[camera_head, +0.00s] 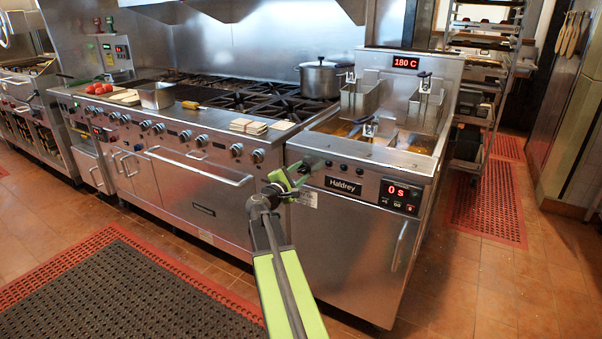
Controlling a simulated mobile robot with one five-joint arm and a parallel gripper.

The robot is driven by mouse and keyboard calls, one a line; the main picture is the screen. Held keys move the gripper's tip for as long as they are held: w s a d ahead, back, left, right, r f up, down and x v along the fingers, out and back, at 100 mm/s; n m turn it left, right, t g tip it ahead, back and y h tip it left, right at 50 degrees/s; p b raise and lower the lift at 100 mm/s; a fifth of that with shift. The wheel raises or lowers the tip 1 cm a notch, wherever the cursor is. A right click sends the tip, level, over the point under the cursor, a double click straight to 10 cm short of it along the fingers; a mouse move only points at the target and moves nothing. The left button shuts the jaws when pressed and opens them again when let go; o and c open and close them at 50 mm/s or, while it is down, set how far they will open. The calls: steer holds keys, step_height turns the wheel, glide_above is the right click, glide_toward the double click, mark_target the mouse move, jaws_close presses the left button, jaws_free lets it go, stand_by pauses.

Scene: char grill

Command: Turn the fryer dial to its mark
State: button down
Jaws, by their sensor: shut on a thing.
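The fryer (340,238) is a steel cabinet marked Haldrey, right of the range. Its front strip has a row of small dark knobs (328,164). My gripper (298,174), green and grey, reaches up to the left end of this strip and is shut on the fryer dial there. The jaws mostly hide the dial, so its pointer and mark cannot be made out. A red display (405,63) on the fryer's back panel reads 180 C. A timer panel (400,194) on the front reads 0 s.
Two fryer baskets (425,107) hang above the oil. A steel pot (319,78) stands on the range (205,186), left of the fryer. A tray rack (482,100) stands behind at right. Dark mats with red edges (120,295) lie on the tiled floor.

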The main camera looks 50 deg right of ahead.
steer(key=n, duration=0.6)
steer(key=shift+w+a+n, duration=0.1)
steer(key=shift+n, duration=0.2)
steer(key=n, duration=0.5)
steer(key=shift+w, duration=0.1)
stand_by(0.3)
steer(key=c, duration=0.9)
jaws_free()
steer(key=shift+v, duration=8.7)
steer(key=shift+w+a, duration=0.1)
steer(key=shift+w, duration=0.05)
